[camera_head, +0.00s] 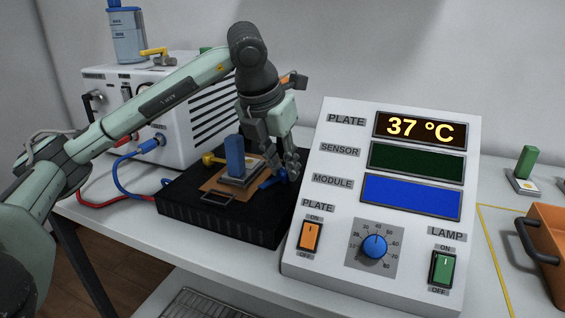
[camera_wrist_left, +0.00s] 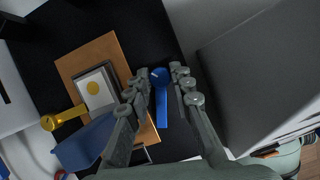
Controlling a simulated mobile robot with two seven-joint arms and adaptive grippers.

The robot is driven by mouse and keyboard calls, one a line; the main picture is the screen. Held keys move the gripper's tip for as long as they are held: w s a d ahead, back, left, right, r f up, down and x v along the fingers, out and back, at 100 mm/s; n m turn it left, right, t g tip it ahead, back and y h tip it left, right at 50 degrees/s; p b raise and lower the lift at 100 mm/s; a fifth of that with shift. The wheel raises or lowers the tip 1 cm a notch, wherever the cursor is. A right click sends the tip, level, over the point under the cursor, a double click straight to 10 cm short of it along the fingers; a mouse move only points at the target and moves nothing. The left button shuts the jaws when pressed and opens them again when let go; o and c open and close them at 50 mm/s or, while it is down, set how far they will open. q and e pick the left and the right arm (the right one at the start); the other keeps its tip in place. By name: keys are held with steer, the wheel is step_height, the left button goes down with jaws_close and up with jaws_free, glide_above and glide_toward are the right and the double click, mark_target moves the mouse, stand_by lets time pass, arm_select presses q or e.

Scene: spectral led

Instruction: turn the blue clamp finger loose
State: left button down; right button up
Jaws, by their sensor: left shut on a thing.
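The blue clamp finger (camera_head: 270,181) is on the right side of the copper plate (camera_head: 214,184), on the black base. In the left wrist view the blue clamp finger (camera_wrist_left: 161,102) has a round knob end and a straight bar. My left gripper (camera_head: 284,171) reaches down over it from above. In the left wrist view the left gripper (camera_wrist_left: 158,82) has a fingertip on each side of the knob and is shut on it. A module with a blue upright handle (camera_head: 235,155) sits on the plate. A yellow clamp finger (camera_head: 212,159) is on the plate's other side. My right gripper is not in view.
The control panel (camera_head: 379,271) stands close to the right of my left gripper, its display reading 37 °C. A white supply box (camera_head: 124,82) with red and blue cables stands behind left. An orange tray (camera_head: 545,215) and a green-handled module (camera_head: 525,163) are far right.

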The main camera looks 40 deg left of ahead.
arm_select(q)
steer(key=shift+n+y, duration=0.4)
steer(key=shift+n, duration=0.6)
steer(key=c, duration=1.3)
jaws_free()
steer(key=v, duration=1.2)
steer(key=shift+w+d+r, duration=0.1)
steer(key=shift+w, duration=0.05)
